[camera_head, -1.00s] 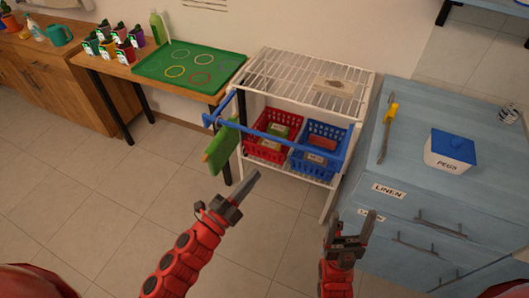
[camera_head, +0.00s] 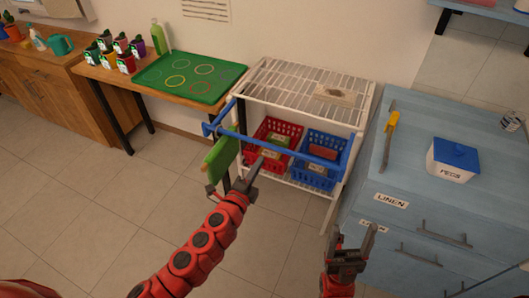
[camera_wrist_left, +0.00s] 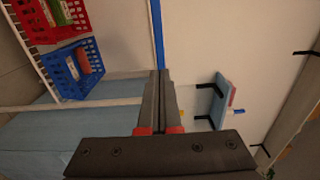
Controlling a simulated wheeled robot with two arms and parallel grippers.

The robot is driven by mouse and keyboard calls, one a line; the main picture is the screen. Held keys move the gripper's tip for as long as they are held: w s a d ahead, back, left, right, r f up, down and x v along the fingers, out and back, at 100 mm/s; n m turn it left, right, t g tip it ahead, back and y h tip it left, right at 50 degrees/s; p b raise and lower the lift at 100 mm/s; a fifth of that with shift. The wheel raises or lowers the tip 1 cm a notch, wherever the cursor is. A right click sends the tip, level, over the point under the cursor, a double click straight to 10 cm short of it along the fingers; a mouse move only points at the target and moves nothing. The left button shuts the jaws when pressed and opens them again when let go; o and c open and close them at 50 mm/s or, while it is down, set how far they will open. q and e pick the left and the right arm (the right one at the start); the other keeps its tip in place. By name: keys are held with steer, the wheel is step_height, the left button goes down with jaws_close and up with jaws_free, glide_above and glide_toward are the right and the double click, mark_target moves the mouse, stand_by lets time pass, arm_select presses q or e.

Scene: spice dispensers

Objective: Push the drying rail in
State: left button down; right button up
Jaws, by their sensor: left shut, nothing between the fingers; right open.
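The drying rail (camera_head: 285,150) is a blue bar standing out in front of the white wire rack (camera_head: 300,85), with a side arm running back to the rack. A green cloth (camera_head: 221,158) hangs near its left end. My left gripper (camera_head: 256,166) is shut and empty, its tip just below the bar in the head view. In the left wrist view the blue rail (camera_wrist_left: 157,35) runs up from the shut fingertips (camera_wrist_left: 160,73); I cannot tell whether they touch. My right gripper (camera_head: 352,240) is open and empty, in front of the blue drawer cabinet.
A red basket (camera_head: 262,135) and a blue basket (camera_head: 311,180) stand on the rack's lower shelf behind the rail. The blue cabinet (camera_head: 440,120) stands close on the right. A wooden table (camera_head: 115,80) with a green tray is on the left. The floor in front is clear.

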mark_target(269, 147)
arm_select(q)
steer(key=shift+p+x, duration=0.35)
steer(key=shift+x, duration=1.95)
steer(key=shift+d, duration=0.1)
